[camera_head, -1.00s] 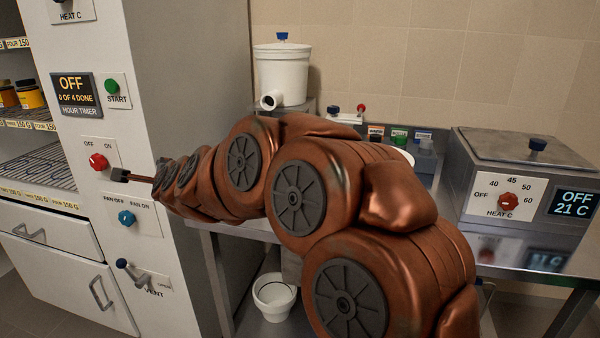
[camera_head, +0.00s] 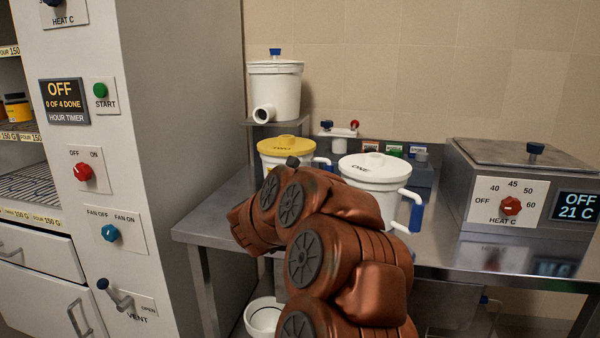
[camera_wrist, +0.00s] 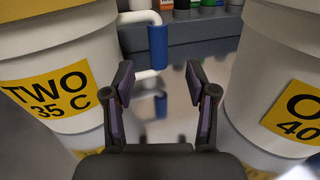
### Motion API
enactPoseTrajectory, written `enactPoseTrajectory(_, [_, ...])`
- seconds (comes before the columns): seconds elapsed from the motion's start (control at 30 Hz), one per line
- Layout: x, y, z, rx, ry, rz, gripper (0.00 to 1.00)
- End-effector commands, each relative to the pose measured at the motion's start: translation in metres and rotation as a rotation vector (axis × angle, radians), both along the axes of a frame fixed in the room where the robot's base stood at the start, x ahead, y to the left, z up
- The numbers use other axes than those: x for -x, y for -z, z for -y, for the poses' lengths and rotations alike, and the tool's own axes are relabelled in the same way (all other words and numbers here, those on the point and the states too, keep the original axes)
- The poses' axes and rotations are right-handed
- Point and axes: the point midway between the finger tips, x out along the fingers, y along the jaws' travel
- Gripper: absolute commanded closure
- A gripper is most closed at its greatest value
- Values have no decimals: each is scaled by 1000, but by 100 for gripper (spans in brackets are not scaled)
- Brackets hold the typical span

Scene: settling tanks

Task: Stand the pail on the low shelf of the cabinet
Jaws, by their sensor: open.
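Two lidded white pails stand on the steel bench (camera_head: 205,222): one with a yellow lid (camera_head: 284,146), the other with a white lid marked ONE (camera_head: 374,186). Both have side handles with blue grips. In the wrist view, the pail labelled TWO 35 C (camera_wrist: 88,58) is left and the pail labelled 40 (camera_wrist: 262,65) is right. My gripper (camera_wrist: 158,83) is open and empty between them, with a blue grip (camera_wrist: 157,47) beyond its fingertips. In the head view my arm hides the gripper. The cabinet (camera_head: 145,200) stands left, with wire shelves (camera_head: 30,186) showing.
A white tank with a spout (camera_head: 274,92) stands on a raised stand behind the yellow-lidded pail. A heated box (camera_head: 520,190) reading OFF 21 C sits on the right of the bench. A white bowl-like vessel (camera_head: 263,318) is below the bench. Jars (camera_head: 16,107) stand on an upper cabinet shelf.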

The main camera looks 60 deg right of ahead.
Motion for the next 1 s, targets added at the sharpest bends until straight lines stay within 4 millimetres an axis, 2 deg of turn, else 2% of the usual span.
enactPoseTrajectory(0.47, [-3,-1,30,4,-4,9,43])
enactPoseTrajectory(0.9, [-5,-1,72,4,-3,7,43])
enactPoseTrajectory(1.0, [-6,0,77,1,-6,7,43])
